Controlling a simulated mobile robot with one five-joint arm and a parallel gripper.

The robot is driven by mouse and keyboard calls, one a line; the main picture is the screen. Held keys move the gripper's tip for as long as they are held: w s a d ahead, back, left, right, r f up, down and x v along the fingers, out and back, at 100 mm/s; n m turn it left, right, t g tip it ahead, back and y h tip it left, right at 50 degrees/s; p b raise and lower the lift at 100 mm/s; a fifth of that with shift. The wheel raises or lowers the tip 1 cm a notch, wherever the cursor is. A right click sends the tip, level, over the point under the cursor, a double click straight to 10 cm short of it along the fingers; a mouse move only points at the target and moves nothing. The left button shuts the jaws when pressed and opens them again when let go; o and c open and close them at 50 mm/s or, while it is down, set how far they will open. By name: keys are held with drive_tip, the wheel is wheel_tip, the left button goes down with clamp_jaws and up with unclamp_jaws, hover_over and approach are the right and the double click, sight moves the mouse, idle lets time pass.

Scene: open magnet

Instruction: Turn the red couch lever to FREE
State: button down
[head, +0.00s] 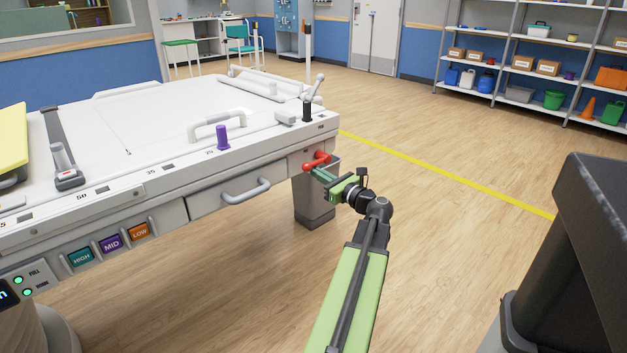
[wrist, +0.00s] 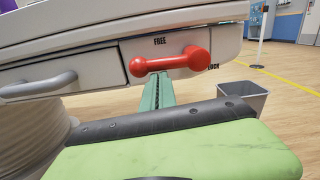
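The red couch lever (head: 317,162) is on the end panel of the couch (head: 120,130), at its near right corner. In the wrist view the lever (wrist: 170,63) lies nearly level, with a round red knob at its left end and a thicker red end at right. The word FREE is printed above its middle, and LOCK is at its lower right. My gripper (head: 320,174) is at the lever. One green ribbed finger (wrist: 157,92) reaches up to just below the bar; contact is unclear. The other finger is not distinct, so the opening cannot be judged.
A grey couch handle (head: 246,190) is left of the lever, also in the wrist view (wrist: 40,86). A grey bin (head: 315,205) stands on the floor behind my gripper. A purple peg (head: 222,138) stands on the couch edge. The floor to the right is open.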

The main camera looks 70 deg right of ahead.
wheel_tip(320, 180, down, 5)
drive_tip(key=b, duration=0.5)
drive_tip(key=v, duration=1)
drive_tip(key=shift+s+a+r, duration=0.15)
drive_tip(key=shift+s+r, duration=0.25)
drive_tip(key=shift+r, duration=0.15)
